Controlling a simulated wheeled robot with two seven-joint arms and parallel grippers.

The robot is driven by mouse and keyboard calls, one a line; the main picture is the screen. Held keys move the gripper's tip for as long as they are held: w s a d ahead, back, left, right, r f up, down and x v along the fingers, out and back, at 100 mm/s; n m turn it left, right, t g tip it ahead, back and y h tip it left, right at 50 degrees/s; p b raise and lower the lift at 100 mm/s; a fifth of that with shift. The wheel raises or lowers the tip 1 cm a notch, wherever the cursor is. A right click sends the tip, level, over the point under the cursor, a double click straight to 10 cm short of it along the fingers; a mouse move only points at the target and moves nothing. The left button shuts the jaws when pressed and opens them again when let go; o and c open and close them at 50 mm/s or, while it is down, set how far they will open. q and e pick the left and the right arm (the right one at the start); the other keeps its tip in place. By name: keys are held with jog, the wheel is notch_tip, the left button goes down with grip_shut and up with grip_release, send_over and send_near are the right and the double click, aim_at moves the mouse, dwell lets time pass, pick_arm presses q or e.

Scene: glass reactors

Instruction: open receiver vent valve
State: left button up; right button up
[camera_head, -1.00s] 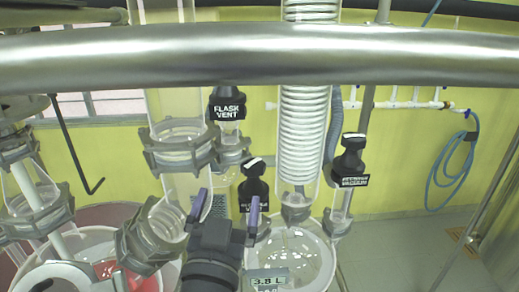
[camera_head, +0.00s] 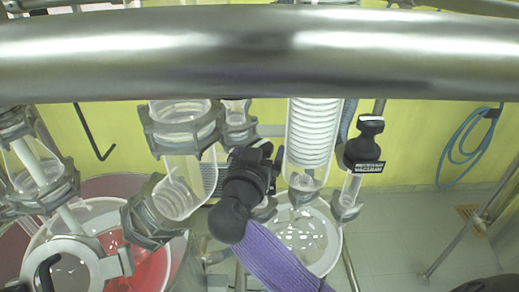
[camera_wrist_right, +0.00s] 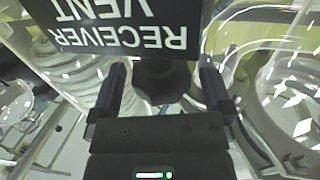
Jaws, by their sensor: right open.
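In the right wrist view the receiver vent valve shows by its black label (camera_wrist_right: 120,28), lettered RECEIVER VENT upside down. A dark round part of it (camera_wrist_right: 160,82) lies between the two fingers of my right gripper (camera_wrist_right: 162,90). The fingers stand apart on either side of it, and a gap shows at each side. In the head view my right gripper (camera_head: 262,158) is at the glassware in the middle, and my wrist and arm hide most of the valve. Whether its handle has turned cannot be told. My left gripper is not in view.
A thick metal bar (camera_head: 400,55) crosses the top of the head view. A black-capped vacuum valve (camera_head: 366,150) stands right of the coil condenser (camera_head: 312,135). A clear round flask (camera_head: 305,240) sits below. Clamped glass joints (camera_head: 180,125) are close on the left.

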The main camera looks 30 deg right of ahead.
jog(key=shift+w+d+f, duration=0.1)
jog(key=shift+w, duration=0.1)
jog(key=c, duration=1.2)
jog(key=shift+o, duration=0.2)
jog(key=shift+t, duration=0.3)
jog(key=n+t+y, duration=0.2)
jog(key=n+y, duration=0.1)
jog(key=n+t+y, duration=0.2)
jog(key=y, duration=0.2)
jog(key=shift+d+n, duration=0.15)
jog(key=shift+n, duration=0.25)
jog(key=n+y, duration=0.2)
jog(key=y, duration=0.2)
jog(key=n+t+y, duration=0.1)
jog(key=n+y, duration=0.1)
jog(key=y, duration=0.2)
jog(key=shift+n, duration=0.4)
jog(key=shift+n+y, duration=0.3)
jog(key=shift+y, duration=0.2)
